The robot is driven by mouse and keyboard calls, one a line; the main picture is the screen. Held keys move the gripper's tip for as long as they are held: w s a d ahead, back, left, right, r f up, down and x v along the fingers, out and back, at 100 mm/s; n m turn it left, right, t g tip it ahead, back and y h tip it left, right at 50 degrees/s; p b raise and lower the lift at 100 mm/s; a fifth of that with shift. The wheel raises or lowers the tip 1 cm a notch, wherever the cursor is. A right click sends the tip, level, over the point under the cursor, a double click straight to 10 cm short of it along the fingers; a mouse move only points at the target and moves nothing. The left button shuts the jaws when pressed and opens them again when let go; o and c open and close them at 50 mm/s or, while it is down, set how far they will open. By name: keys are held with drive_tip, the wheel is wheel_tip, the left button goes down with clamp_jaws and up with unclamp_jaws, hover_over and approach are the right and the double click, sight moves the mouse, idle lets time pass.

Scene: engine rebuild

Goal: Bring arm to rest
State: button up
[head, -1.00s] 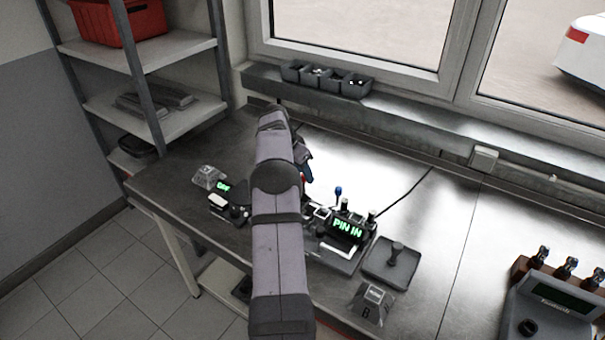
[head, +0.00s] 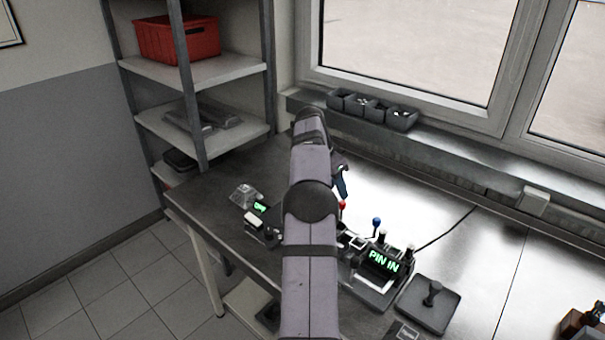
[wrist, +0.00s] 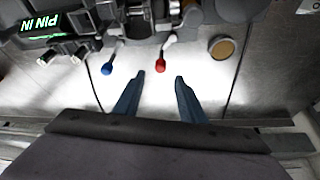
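My arm reaches out over the steel workbench (head: 470,255) in the head view. My gripper (head: 343,183) shows only partly there, beside the arm's far end. In the wrist view, the two blue fingers of my gripper (wrist: 162,84) are apart with nothing between them. They are above the bench, close to a red-tipped lever (wrist: 160,92) and a blue-tipped lever (wrist: 107,68). The fixture with the green "PIN IN" display (head: 384,262) stands right of my arm in the head view, partly hidden behind it.
A dark tray with a knob (head: 432,298) sits right of the fixture. A smaller device with a green display (head: 260,207) is left of my arm. Small bins (head: 372,108) stand on the window ledge. A shelf with a red crate (head: 178,40) is at the left.

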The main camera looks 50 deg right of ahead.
drive_tip(key=w+a+f+n+t+y, duration=0.1)
drive_tip(key=w+a+n, duration=0.15)
drive_tip(key=a, duration=0.65)
drive_tip(key=w+a+n, duration=0.2)
drive_tip(key=a+n, duration=0.2)
drive_tip(key=a, duration=0.6)
drive_tip(key=w+a+f+n+t+y, duration=0.1)
drive_tip(key=w+a+n, duration=0.25)
drive_tip(key=a, duration=0.55)
drive_tip(key=s+a+f+n, duration=0.2)
drive_tip(key=s+a+n, duration=0.1)
drive_tip(key=s+a, duration=0.3)
drive_tip(key=s+a+f+n+y, duration=0.1)
drive_tip(key=s+a+f+n, duration=0.1)
drive_tip(key=s+a+n, duration=0.2)
drive_tip(key=s+a+f+n+g+y, duration=0.1)
drive_tip(key=s+a+f+n, duration=0.1)
drive_tip(key=s+a, duration=0.7)
drive_tip(key=a+n, duration=0.1)
drive_tip(key=a, duration=0.4)
drive_tip(key=shift+s+a+f+n, duration=0.25)
drive_tip(key=shift+s+n, duration=0.05)
drive_tip(key=shift+s, duration=0.05)
